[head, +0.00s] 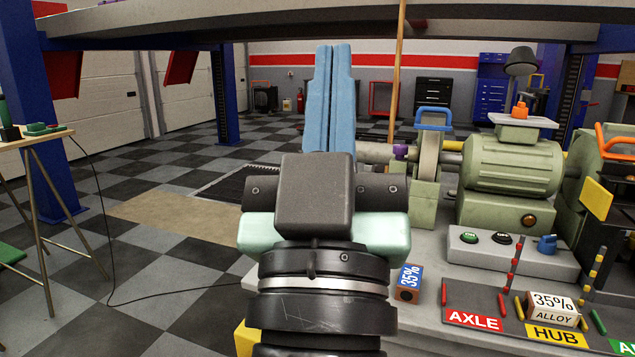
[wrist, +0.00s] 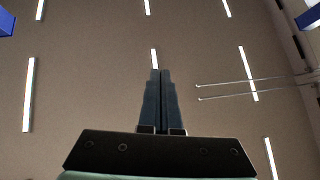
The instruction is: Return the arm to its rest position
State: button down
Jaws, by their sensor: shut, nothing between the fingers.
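My gripper (head: 329,95) stands upright in the middle of the head view, with its two blue fingers pressed together and nothing between them. My arm comes up from the bottom centre of that view, in front of the workbench's left end. In the wrist view my gripper (wrist: 160,75) shows as two dark fingers side by side, shut and pointing toward the ceiling (wrist: 90,70). The fingers appear apart from everything around them. My arm hides part of the bench behind it.
A trestle table (head: 35,140) stands at left. Checkered floor (head: 150,260) is open between. A lift platform (head: 200,25) hangs overhead.

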jog(key=s+r+y+p, duration=0.1)
jog(key=s+r+p, duration=0.1)
jog(key=r+p, duration=1.3)
jog(key=s+a+r+p, duration=0.1)
jog(key=s+r+p, duration=0.1)
jog(key=r+p, duration=1.4)
notch_tip(320, 180, up, 4)
jog(key=shift+r+t+y, duration=0.2)
jog(key=shift+t+y, duration=0.2)
